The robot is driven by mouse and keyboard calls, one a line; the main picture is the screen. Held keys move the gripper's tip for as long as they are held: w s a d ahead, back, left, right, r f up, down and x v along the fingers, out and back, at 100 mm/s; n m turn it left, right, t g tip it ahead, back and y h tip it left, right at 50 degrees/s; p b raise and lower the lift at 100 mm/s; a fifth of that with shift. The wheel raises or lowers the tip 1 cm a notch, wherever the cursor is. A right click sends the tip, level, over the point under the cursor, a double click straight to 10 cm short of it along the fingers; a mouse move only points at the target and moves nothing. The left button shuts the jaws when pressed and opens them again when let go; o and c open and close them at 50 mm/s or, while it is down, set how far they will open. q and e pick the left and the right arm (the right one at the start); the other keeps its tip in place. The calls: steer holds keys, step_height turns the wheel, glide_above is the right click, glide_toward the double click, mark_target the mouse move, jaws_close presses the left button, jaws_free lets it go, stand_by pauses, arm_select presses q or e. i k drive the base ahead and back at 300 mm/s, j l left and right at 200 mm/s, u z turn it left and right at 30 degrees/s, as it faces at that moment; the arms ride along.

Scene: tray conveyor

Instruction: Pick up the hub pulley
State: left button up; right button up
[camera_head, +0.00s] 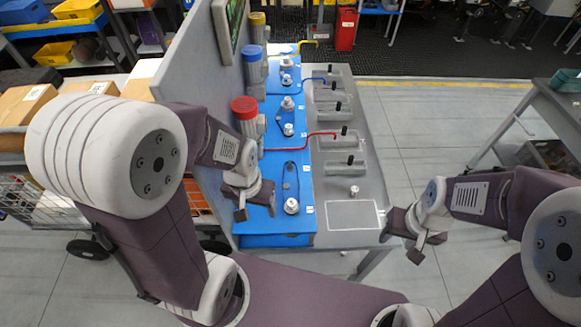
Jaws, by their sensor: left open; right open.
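A small silver pulley-like part (354,190) stands alone on the grey bench top, just above an outlined rectangle; it looks like the hub pulley. Similar silver pulleys sit on the blue panels, one at the near end (291,206) beside a black belt (290,178). My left gripper (256,209) is open and empty over the near blue panel, left of that near pulley. My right gripper (402,243) is open and empty past the bench's near right corner, below and right of the loose silver part. Neither gripper touches a pulley.
Motors with red (244,107), blue (251,52) and yellow (257,18) caps line the bench's left side against a grey upright panel (208,58). Several grey blocks with black knobs (344,163) stand along the right side. The outlined rectangle (352,214) is empty.

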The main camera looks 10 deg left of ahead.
mark_target(354, 191)
steer(key=l+u, duration=0.4)
steer(key=i+l+u, duration=0.1)
steer(key=u, duration=0.3)
steer(key=l+u, duration=0.4)
steer(key=k+l+u, duration=0.15)
steer(key=u, duration=0.25)
steer(key=l, duration=0.1)
